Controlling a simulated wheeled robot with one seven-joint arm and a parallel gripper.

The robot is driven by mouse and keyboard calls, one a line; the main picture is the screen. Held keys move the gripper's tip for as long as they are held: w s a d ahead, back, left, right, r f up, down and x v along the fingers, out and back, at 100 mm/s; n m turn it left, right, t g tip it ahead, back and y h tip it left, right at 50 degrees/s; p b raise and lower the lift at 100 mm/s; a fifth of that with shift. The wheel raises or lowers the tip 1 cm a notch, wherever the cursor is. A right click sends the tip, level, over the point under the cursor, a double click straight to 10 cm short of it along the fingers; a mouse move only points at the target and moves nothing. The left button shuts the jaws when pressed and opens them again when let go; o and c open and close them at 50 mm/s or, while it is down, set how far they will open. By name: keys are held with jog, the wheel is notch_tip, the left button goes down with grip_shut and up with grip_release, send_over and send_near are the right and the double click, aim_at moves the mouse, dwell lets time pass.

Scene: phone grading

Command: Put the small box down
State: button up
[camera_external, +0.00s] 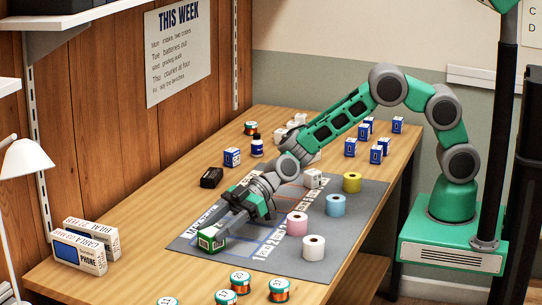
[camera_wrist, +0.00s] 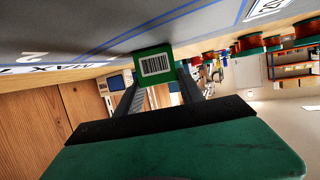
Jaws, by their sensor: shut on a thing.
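The small box (camera_external: 212,237) is green with a pale top and sits between the fingers of my gripper (camera_external: 225,227), over the left front part of the grey mat (camera_external: 310,265). In the wrist view the small box (camera_wrist: 155,66) shows a green face with a white barcode label. My gripper (camera_wrist: 157,95) is shut on it, one finger on each side. The box appears at or very near the mat surface; I cannot tell whether it touches.
Pink (camera_external: 297,224), white (camera_external: 313,248), blue (camera_external: 335,205) and yellow (camera_external: 352,182) rolls stand on the mat to the right. Orange-and-green spools (camera_external: 240,282) line the front edge. Two phone boxes (camera_external: 80,250) stand at left. A black box (camera_external: 211,178) lies behind.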

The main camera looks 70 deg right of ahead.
jog(key=shift+f, duration=0.15)
jog(key=o, duration=1.4)
jog(key=shift+d+r, duration=0.2)
jog(key=shift+r, duration=0.1)
jog(key=v, duration=1.1)
jog(key=shift+s+d, duration=0.15)
jog(key=shift+d, duration=0.15)
